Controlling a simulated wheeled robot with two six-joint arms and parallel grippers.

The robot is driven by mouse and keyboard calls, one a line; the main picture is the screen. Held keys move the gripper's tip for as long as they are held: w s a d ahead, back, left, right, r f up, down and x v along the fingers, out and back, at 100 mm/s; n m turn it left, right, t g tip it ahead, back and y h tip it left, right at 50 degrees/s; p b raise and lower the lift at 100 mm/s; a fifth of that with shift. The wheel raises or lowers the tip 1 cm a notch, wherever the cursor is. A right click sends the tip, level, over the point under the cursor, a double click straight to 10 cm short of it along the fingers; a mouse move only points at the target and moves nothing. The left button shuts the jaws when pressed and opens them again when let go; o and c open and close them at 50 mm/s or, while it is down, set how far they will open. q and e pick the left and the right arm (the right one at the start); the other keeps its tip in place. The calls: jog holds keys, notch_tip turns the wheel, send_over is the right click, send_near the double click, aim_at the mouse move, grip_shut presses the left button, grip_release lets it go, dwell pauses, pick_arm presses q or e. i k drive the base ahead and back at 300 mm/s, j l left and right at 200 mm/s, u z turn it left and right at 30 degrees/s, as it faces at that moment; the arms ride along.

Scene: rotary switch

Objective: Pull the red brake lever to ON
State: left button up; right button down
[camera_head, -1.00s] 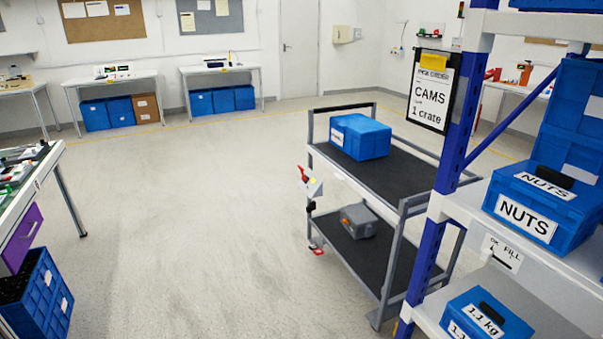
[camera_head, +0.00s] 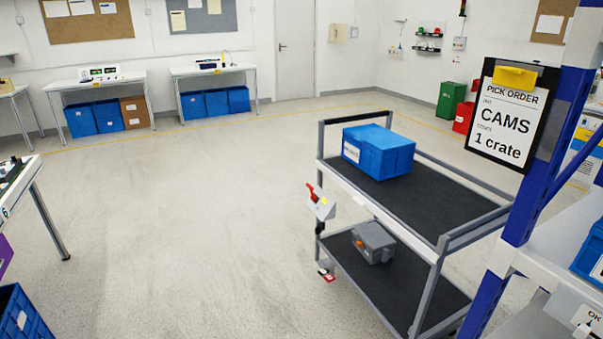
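The red brake lever (camera_head: 311,190) sits on a small light-grey box (camera_head: 320,203) with a yellow mark, fixed to the left side of a two-shelf cart (camera_head: 440,196). The lever points up and to the left. Any ON or OFF lettering is too small to read. Neither of my grippers is in view.
A blue crate (camera_head: 378,151) stands on the cart's top shelf and a grey box (camera_head: 373,241) on its lower shelf. A blue-and-white rack (camera_head: 545,165) with a pick-order sign (camera_head: 508,118) stands at right. The floor (camera_head: 190,220) left of the cart is clear.

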aim_at(312, 197)
jog(key=i+j, duration=0.35)
jog(key=i, duration=0.25)
jog(key=i+j, duration=0.3)
jog(key=i, duration=0.25)
jog(key=i+j, duration=0.35)
jog(key=i, duration=0.25)
jog(key=i+j, duration=0.35)
jog(key=i, duration=0.2)
jog(key=i+j, duration=0.35)
jog(key=i, duration=0.25)
jog(key=l+z, duration=0.05)
